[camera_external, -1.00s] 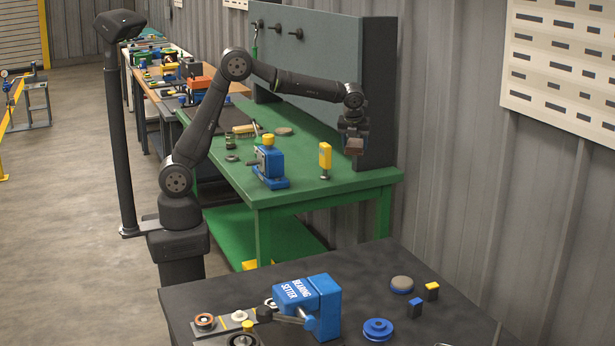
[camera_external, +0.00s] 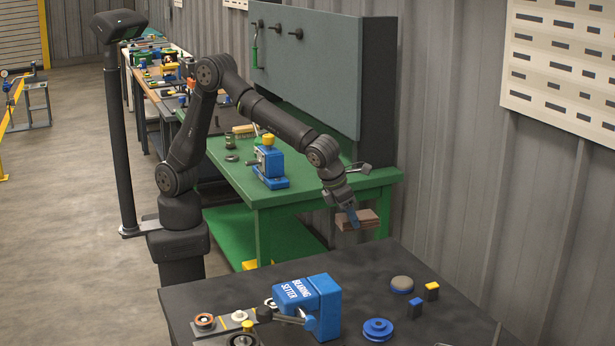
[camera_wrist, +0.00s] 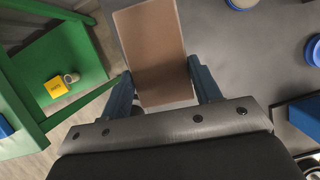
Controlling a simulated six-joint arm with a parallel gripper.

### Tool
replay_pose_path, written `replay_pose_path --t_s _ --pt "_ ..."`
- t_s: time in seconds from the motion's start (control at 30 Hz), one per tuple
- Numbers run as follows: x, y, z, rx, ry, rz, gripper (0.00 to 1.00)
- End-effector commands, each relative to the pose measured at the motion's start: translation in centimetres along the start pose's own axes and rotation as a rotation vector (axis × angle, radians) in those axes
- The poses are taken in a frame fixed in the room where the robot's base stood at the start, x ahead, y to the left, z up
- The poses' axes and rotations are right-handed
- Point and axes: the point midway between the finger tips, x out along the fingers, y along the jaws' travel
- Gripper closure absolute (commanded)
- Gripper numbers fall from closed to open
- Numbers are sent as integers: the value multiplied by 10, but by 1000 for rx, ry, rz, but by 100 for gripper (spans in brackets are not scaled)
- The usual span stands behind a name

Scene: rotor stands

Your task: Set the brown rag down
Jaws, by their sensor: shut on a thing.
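The brown rag (camera_external: 357,219) is a folded flat block, held in the air between the green bench and the dark table. My gripper (camera_external: 353,217) is shut on it and points down. In the wrist view the rag (camera_wrist: 152,50) sticks out beyond the two blue fingers of my gripper (camera_wrist: 160,88), which grip it from both sides. The dark table top (camera_wrist: 225,60) lies below and to the right of the rag there. The gap between rag and table is hard to judge.
The dark table (camera_external: 270,268) carries a blue bearing setter (camera_external: 308,306), a blue spool (camera_external: 378,329), a grey-topped blue disc (camera_external: 402,284) and small blue and yellow blocks (camera_external: 423,299). Its back middle is clear. The green bench (camera_external: 310,192) holds a blue and yellow device (camera_external: 270,164).

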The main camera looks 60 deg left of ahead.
Motion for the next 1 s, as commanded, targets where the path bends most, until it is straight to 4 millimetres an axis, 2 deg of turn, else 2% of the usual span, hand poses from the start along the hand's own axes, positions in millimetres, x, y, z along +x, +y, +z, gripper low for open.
replay_pose_path --t_s 0.03,0.2,0.3,0.4,0.57,0.8,1.0 --pt "-5 -17 -18 48 0 -19 65" --pt "-19 -55 -64 166 -1 -69 65" --pt "-24 -67 -82 210 -1 -87 65" --pt "-25 -73 -91 233 -1 -96 65" --pt "-7 -70 -81 240 0 -97 65" --pt "44 -56 -44 236 0 -96 65" --pt "74 -49 -22 239 -1 -98 65"
